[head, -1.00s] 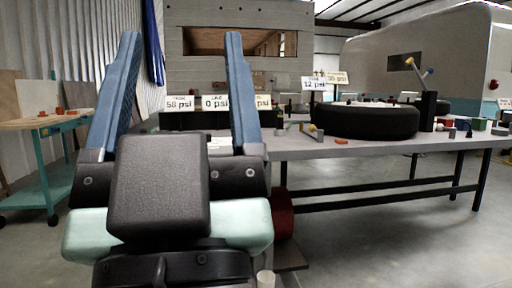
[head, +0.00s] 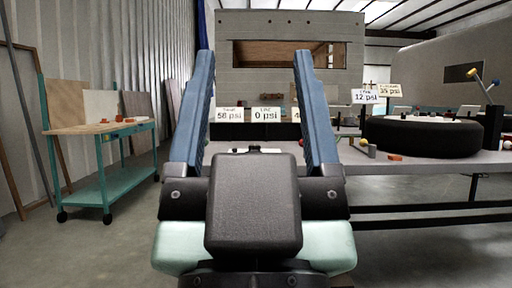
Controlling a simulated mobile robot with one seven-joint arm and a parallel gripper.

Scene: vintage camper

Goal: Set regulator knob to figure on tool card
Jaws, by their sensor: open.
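My gripper (head: 252,55) is open and empty, its two blue fingers pointing up and away in the middle of the head view. Between the fingers, further off, are a "58 psi" sign (head: 230,115) and a "0 psi" sign (head: 266,115). A third sign beside them is mostly hidden by the right finger. A "12 psi" sign (head: 365,97) and a yellowish sign (head: 389,89), its figure hard to read, stand to the right. I cannot make out the regulator knob, and I cannot tell which sign or paper is the tool card. My gripper hides part of the bench.
A grey bench (head: 440,162) extends to the right, with a black tyre (head: 424,139) and small coloured items on it. A teal cart (head: 104,187) with a wooden top stands at left. Boards lean on the left wall. The floor between cart and gripper is clear.

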